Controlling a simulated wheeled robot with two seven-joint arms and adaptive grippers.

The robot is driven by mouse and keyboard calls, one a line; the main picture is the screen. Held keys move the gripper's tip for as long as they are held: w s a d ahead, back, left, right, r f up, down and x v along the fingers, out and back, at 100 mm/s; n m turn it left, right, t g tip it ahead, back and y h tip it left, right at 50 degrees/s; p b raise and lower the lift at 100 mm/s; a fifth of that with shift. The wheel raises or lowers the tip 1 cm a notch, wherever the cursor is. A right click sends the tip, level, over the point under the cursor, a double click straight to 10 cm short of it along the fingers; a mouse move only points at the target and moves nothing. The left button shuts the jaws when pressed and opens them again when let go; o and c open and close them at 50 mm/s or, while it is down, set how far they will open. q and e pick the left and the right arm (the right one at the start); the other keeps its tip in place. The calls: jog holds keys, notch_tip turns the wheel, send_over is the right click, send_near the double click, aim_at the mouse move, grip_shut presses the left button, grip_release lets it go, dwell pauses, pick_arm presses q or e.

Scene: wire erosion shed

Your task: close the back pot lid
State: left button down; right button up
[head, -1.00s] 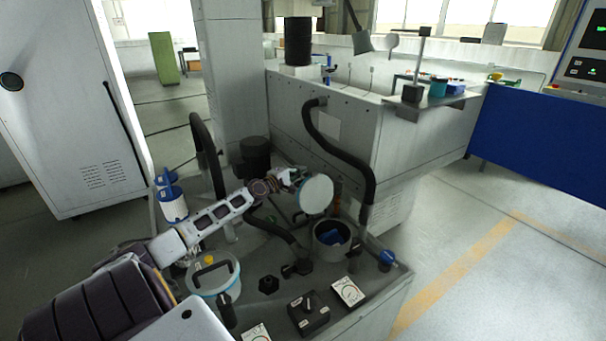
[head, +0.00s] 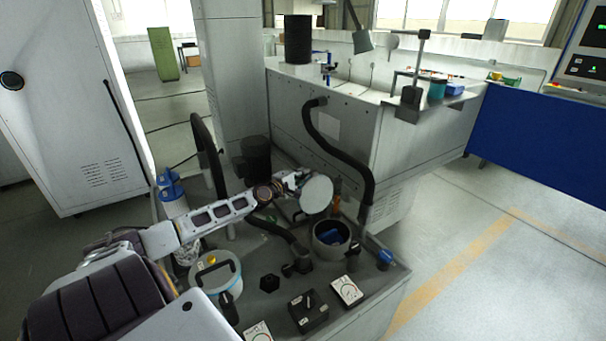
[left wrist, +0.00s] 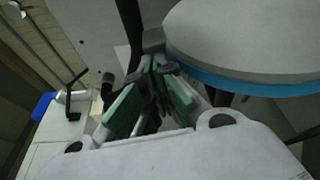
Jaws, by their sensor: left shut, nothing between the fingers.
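The back pot (head: 331,246) is an open grey cylinder on the bench top, with something blue inside. Its round pale grey lid (head: 316,195) stands raised, steeply tilted, behind and above the pot's opening. In the left wrist view a large grey disc with a blue rim, seemingly this lid (left wrist: 250,38), fills the upper right. My left gripper (head: 298,180) is at the lid's upper left edge in the head view. In the left wrist view its green-padded fingers (left wrist: 152,92) are shut and empty, close beside the disc; I cannot tell whether they touch it. My right gripper is not in view.
A front pot (head: 215,278) with a handled lid stands below my left forearm. Black knobs (head: 270,282), a switch box (head: 308,311) and a dial plate (head: 346,291) lie along the front. A thick black hose (head: 345,153) arches behind the lid.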

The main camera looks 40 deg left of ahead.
pick_arm(q)
jog(key=shift+d, duration=0.15)
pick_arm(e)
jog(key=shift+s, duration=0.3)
pick_arm(q)
jog(key=s+d+f+m+t+h+p, duration=0.1)
jog(key=s+d+m+t, duration=0.1)
jog(key=d+m, duration=0.4)
jog(key=s+d+f+m+t+p, duration=0.15)
jog(key=d+m, duration=0.25)
jog(key=d, duration=0.5)
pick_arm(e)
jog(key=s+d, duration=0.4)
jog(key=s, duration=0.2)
pick_arm(q)
jog(key=s+d+f+m+h+b, duration=0.2)
jog(key=s+d+f+m+b, duration=0.1)
jog(key=d+f, duration=0.5)
jog(key=shift+s+f+m+b, duration=0.15)
jog(key=shift+f+m+b, duration=0.45)
jog(key=shift+m, duration=0.8)
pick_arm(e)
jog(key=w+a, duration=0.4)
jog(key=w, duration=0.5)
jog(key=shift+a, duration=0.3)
pick_arm(q)
jog(key=shift+d+t, duration=0.1)
jog(key=shift+t, duration=0.15)
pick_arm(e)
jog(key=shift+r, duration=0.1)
